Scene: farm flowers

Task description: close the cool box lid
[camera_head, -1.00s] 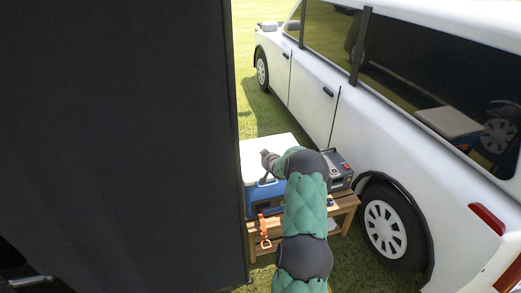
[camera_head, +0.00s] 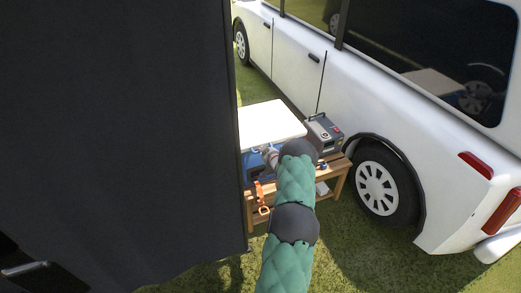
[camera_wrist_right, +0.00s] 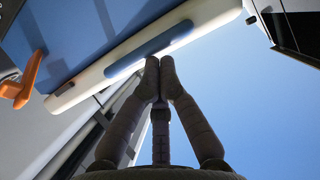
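In the head view, the cool box shows a flat white lid (camera_head: 270,124) above a blue body (camera_head: 255,162), partly hidden by the dark panel. My right gripper (camera_head: 271,156) is at the lid's front edge, at the end of the green-padded arm. In the right wrist view, the gripper's fingertips (camera_wrist_right: 160,68) are together with nothing seen between them. They are at the cream edge of the cool box (camera_wrist_right: 85,92), beside a blue strip, apparently touching. I cannot tell whether a gap remains under the lid. My left gripper is not in view.
A dark panel (camera_head: 115,130) fills the left of the head view. A grey device (camera_head: 324,131) stands beside the cool box on a wooden bench (camera_head: 334,172). An orange item (camera_head: 262,198) hangs at the bench front. A white car (camera_head: 420,130) stands close behind on grass.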

